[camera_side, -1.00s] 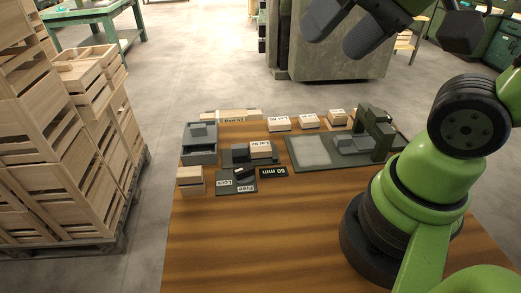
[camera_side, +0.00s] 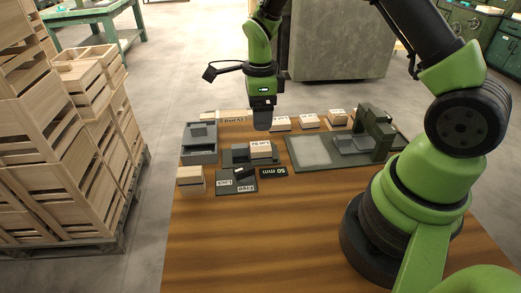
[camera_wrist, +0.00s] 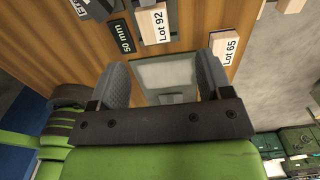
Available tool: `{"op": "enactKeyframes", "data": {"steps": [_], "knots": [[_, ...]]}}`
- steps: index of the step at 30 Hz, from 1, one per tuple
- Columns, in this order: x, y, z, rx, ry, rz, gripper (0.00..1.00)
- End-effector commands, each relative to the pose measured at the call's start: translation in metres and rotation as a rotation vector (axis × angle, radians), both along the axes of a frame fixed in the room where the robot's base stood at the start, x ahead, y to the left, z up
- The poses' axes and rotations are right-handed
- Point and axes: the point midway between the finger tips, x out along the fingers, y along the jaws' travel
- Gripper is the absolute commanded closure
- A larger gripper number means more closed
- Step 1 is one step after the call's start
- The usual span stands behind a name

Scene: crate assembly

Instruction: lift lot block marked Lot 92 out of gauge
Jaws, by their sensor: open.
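The pale wooden block marked Lot 92 (camera_side: 261,149) sits at the dark grey gauge (camera_side: 235,157) near the middle of the table. In the wrist view the Lot 92 block (camera_wrist: 153,24) shows at the top, beyond my fingertips, with its label up. My gripper (camera_side: 262,122) points down above the table, a little behind the block in the side view, and apart from it. In the wrist view my gripper (camera_wrist: 163,72) has its two fingers spread with nothing between them. How deep the block sits in the gauge cannot be told.
A 50 mm sign (camera_side: 273,172) and a Lock/Free plate (camera_side: 236,187) lie in front. A grey bin (camera_side: 199,157) stands left. Other blocks, one marked Lot 65 (camera_wrist: 225,46), stand behind. The front table is clear.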

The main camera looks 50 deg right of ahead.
Motion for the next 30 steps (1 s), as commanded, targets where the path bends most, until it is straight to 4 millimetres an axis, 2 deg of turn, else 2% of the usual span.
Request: {"op": "enactKeyframes", "data": {"steps": [6, 13, 21, 30], "knots": [[-0.001, 0.000, -0.033, 0.001, 0.007, -0.006, 0.28], [-0.003, 0.002, -0.053, 0.001, 0.006, -0.006, 0.28], [-0.006, 0.006, -0.092, 0.001, 0.006, -0.005, 0.28], [-0.006, 0.006, -0.097, 0.001, 0.002, -0.005, 0.28]]}}
